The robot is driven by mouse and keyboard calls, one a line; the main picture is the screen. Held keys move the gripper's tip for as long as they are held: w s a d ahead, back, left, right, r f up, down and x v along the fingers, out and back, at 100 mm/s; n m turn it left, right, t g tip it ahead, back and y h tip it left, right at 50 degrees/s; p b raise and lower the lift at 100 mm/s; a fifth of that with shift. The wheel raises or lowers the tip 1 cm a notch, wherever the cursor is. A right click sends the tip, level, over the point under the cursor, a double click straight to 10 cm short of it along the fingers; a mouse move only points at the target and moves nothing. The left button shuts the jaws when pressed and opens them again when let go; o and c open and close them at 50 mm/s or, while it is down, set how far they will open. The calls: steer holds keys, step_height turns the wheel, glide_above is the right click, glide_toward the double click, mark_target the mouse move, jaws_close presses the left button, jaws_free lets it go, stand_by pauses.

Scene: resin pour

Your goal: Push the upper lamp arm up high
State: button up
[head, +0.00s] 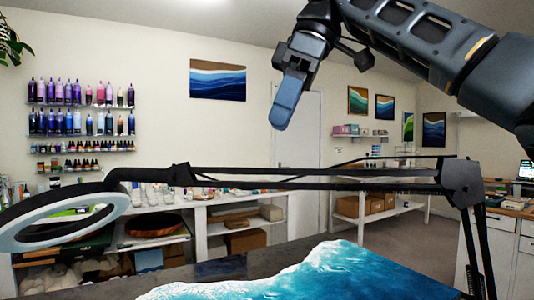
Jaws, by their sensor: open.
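The black lamp's upper arm (320,179) runs roughly level across the head view as thin parallel bars. Its left end carries a ring-shaped lamp head (112,212), tilted and low at the left. Its right end meets an elbow joint (462,182), where the lower lamp arm (478,250) drops out of the picture. My gripper (284,112) hangs from the top with a blue-grey finger pointing down. It is open and empty, and in the picture it appears above the upper arm with a gap between. The other finger is not clearly visible.
A table (215,272) with a blue and white wave resin piece (310,278) lies below the lamp. Shelves of bottles (80,122) hang on the left wall. A white shelf unit (205,235) stands behind. The space between my gripper and the upper arm looks clear.

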steer(key=x, duration=0.7)
steer(key=shift+f, duration=0.2)
steer(key=shift+s+a, duration=0.1)
steer(key=shift+c, duration=0.2)
jaws_close()
